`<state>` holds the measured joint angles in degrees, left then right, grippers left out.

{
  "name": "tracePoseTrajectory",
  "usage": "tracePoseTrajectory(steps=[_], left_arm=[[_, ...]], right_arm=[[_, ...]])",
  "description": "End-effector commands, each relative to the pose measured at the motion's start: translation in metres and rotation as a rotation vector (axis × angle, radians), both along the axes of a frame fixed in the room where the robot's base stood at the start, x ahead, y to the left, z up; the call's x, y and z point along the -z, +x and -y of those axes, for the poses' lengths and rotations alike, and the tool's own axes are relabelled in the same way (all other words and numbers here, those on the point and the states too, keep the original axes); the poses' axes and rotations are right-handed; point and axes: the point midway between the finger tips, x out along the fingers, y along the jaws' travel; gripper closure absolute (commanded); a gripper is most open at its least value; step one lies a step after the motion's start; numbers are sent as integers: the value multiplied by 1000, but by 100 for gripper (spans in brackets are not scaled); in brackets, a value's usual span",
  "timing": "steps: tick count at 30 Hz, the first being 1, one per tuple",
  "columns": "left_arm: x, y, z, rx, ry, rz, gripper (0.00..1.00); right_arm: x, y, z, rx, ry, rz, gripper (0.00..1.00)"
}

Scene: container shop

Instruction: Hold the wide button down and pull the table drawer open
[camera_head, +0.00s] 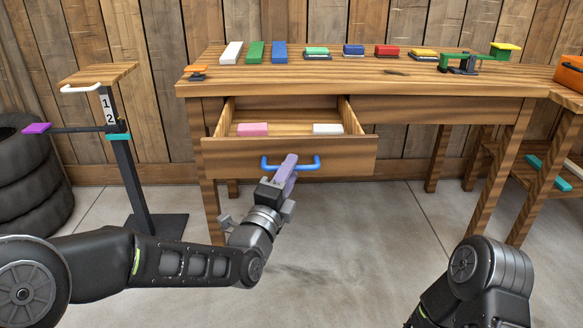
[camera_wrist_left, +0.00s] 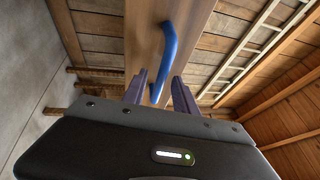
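The table drawer (camera_head: 288,158) stands pulled out from the wooden table (camera_head: 340,88). A blue bar handle (camera_head: 309,165) is on its front. Low raised pads on dark bases, green, blue, red (camera_head: 387,50) and yellow, stand along the tabletop; I cannot tell which is the wide button. My right arm shows at lower right; its gripper is out of view.
A pink block (camera_head: 252,129) and a white block (camera_head: 327,129) lie in the drawer. White, green and blue flat blocks lie on the tabletop's left. A post stand (camera_head: 126,165) with a purple-tipped lever and tires (camera_head: 30,175) are left. A green clamp-like device (camera_head: 470,62) stands right.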

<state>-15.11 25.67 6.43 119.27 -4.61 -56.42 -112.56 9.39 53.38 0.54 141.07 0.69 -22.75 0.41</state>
Motion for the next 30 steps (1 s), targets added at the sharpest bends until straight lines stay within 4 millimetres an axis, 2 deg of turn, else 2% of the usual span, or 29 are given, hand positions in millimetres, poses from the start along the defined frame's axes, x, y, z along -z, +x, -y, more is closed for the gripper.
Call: tracePoseTrajectory(steps=[6,12,25,30], left_arm=[[4,-34,-14,1,1,-1,66],[10,-54,-23,0,-1,-1,66],[11,-57,-24,3,-16,-8,66],[19,-57,-21,38,-158,-106,66]], right_arm=[[-8,-1,0,-1,-1,-1,66],[-11,-2,-1,-2,-2,-1,66],[-11,-2,0,-2,-2,-1,66],[-11,-2,0,-2,-2,-1,66]])
